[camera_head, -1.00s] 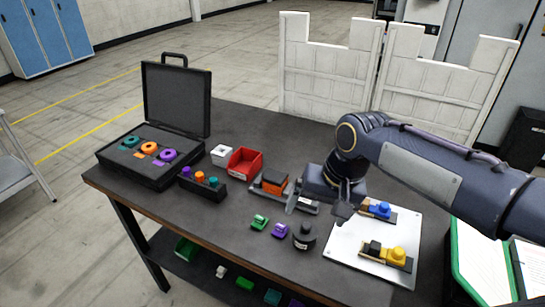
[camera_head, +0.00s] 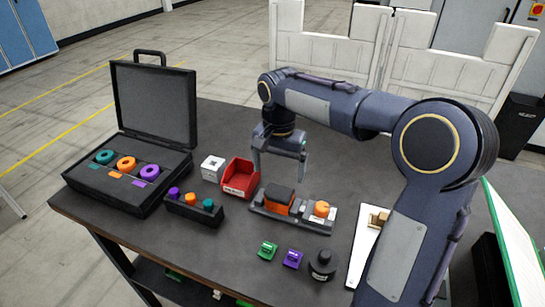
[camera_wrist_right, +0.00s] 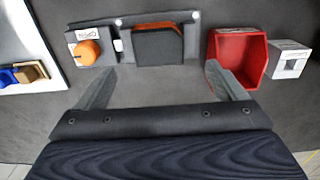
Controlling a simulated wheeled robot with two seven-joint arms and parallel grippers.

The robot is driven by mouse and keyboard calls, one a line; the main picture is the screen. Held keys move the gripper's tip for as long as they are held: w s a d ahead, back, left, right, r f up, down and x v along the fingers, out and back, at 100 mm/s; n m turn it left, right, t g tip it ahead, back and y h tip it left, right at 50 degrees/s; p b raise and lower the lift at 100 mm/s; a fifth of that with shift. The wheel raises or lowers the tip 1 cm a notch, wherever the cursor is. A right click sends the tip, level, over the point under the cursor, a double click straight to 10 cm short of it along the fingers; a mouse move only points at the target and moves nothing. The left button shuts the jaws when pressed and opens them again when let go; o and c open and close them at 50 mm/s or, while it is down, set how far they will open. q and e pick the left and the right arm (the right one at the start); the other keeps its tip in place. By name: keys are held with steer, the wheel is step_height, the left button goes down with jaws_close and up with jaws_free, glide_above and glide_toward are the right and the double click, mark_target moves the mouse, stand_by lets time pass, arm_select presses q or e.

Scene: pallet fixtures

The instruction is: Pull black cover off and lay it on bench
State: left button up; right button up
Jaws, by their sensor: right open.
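The black cover (camera_head: 280,193) sits on an orange block of the grey fixture (camera_head: 300,217) on the dark bench (camera_head: 225,250). In the right wrist view the cover (camera_wrist_right: 160,46) fills the fixture's middle, with a strip of orange showing along its edge. My right gripper (camera_head: 280,168) is open and empty, with its fingers pointing down just behind and above the cover. In the wrist view its two fingers (camera_wrist_right: 160,72) stand wide apart, either side of the cover and not touching it. My left gripper is not in view.
An orange knob (camera_head: 321,209) is on the fixture's right end. A red bin (camera_head: 241,178) and a white block (camera_head: 213,168) stand left of it. Green and purple clips and a black round piece (camera_head: 322,262) lie in front. An open black case (camera_head: 125,176) is far left. Bare bench lies front left.

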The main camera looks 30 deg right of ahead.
mark_target(279, 191)
step_height(279, 191, down, 7)
steer(key=shift+s+r, duration=0.1)
stand_by(0.3)
steer(key=c, duration=1.3)
steer(key=shift+c, duration=0.2)
